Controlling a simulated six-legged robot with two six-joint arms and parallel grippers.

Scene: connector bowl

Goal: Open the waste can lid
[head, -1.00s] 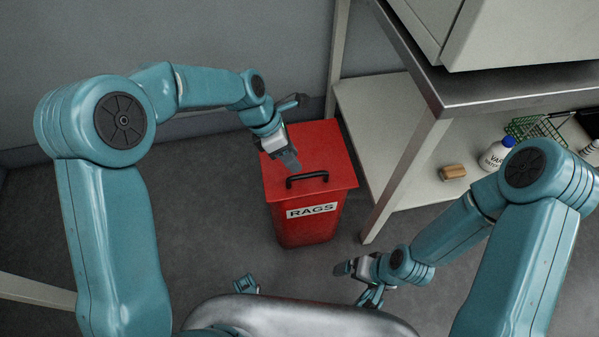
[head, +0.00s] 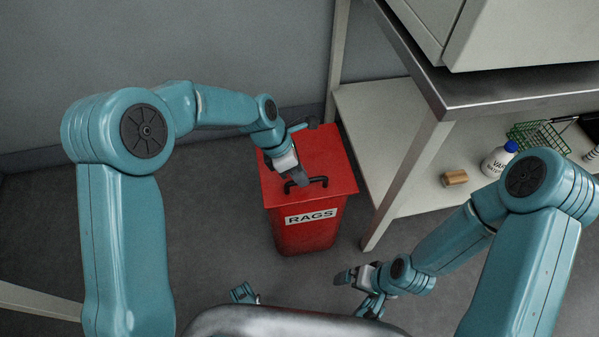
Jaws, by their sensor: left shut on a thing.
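The red waste can (head: 305,235) stands on the floor and carries a white label reading RAGS. Its flat red lid (head: 335,160) lies closed on top. A black bar handle (head: 316,182) sits near the lid's front edge. My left gripper (head: 300,180) reaches down over the lid and is shut on the handle; its fingers hide the handle's left part. My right gripper (head: 345,277) hangs low to the right of the can, apart from it; its jaw opening is too small to judge.
A steel-topped bench (head: 480,95) with a lower shelf (head: 385,135) stands close on the can's right. On the shelf are a wooden block (head: 455,178), a white bottle with a blue cap (head: 497,162) and a green wire basket (head: 540,135). The floor left of the can is clear.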

